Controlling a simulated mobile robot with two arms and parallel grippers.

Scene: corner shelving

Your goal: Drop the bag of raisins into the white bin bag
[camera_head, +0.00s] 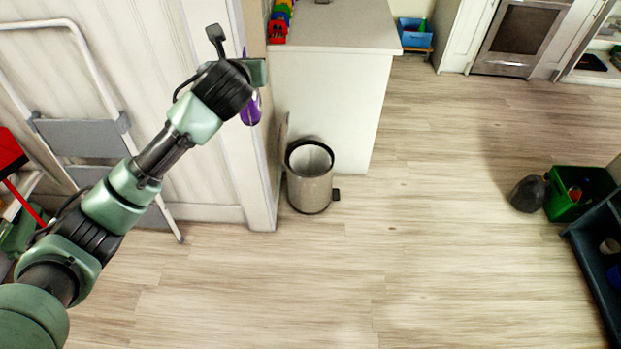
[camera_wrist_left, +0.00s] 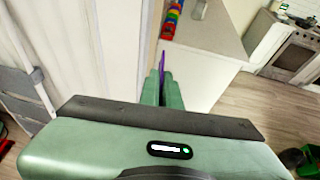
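My left gripper (camera_head: 257,72) reaches out beside the door frame. Its fingers also show close together in the left wrist view (camera_wrist_left: 162,88). They are shut on a purple packet, the bag of raisins (camera_head: 250,109). It hangs below the gripper, partly hidden by it, and shows as a thin purple edge in the wrist view (camera_wrist_left: 162,61). A round metal bin (camera_head: 310,193) stands on the floor, open at the top, lower and to the right of the packet. Its inside looks pale, like a white bin bag (camera_head: 311,158). My right gripper is not in view.
A white counter (camera_head: 335,28) with a colourful toy (camera_head: 279,22) stands behind the bin. A folded stepladder (camera_head: 80,137) leans at left. A green crate (camera_head: 562,205), a dark lump (camera_head: 528,194) and dark shelving (camera_head: 585,232) are at right. The middle floor is clear.

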